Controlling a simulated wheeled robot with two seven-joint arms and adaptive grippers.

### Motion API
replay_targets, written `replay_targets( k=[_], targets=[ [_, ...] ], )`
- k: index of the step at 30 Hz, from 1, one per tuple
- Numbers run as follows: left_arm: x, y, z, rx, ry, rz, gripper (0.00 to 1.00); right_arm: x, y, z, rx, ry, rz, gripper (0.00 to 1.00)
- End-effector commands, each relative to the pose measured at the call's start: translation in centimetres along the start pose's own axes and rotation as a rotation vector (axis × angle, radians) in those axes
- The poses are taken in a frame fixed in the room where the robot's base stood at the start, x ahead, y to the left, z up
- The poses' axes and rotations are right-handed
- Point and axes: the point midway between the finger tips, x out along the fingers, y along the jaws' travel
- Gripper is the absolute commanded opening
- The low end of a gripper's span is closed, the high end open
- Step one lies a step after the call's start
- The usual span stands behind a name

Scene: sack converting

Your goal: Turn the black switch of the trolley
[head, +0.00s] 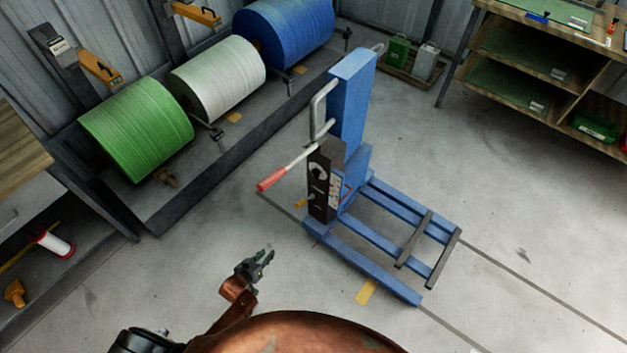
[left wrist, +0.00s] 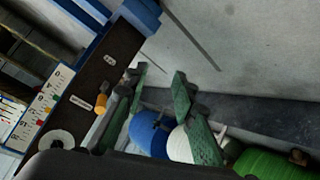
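The blue trolley (head: 350,105) stands on the floor in the middle of the head view, with a dark control panel (head: 321,192) on its near side. The black switch (head: 318,173) sits on a round white plate high on this panel. In the left wrist view the panel (left wrist: 97,66) is at the left, and the white plate (left wrist: 60,139) is partly cut off by my gripper's body; the switch is not clear there. My left gripper (head: 266,257) is open and empty, apart from the panel and lower left of it in the head view. My right gripper is not in view.
A lever with a red grip (head: 271,179) sticks out left from the trolley. A small orange knob (head: 300,203) sits low on the panel. Green (head: 137,128), white (head: 217,76) and blue (head: 285,30) rolls line the wall. Floor between my gripper and trolley is clear.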

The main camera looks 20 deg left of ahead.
Motion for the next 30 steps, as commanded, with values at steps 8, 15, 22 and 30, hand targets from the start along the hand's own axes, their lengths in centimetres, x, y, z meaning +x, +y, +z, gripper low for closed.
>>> replay_targets(
  k=[8, 15, 22, 30],
  targets=[
    [5.7, 12.4, -21.1, -0.246, 0.358, 0.393, 0.25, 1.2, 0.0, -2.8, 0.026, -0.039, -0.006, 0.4],
    [4.6, 17.1, -27.1, -0.32, 0.428, 0.546, 0.25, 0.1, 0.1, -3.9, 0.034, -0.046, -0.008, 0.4],
    [6.3, 18.3, -28.5, -0.324, 0.431, 0.552, 0.25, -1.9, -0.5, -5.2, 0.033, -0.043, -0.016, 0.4],
    [9.1, 19.6, -29.9, -0.322, 0.429, 0.548, 0.25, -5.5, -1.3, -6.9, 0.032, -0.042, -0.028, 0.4]
  ],
)
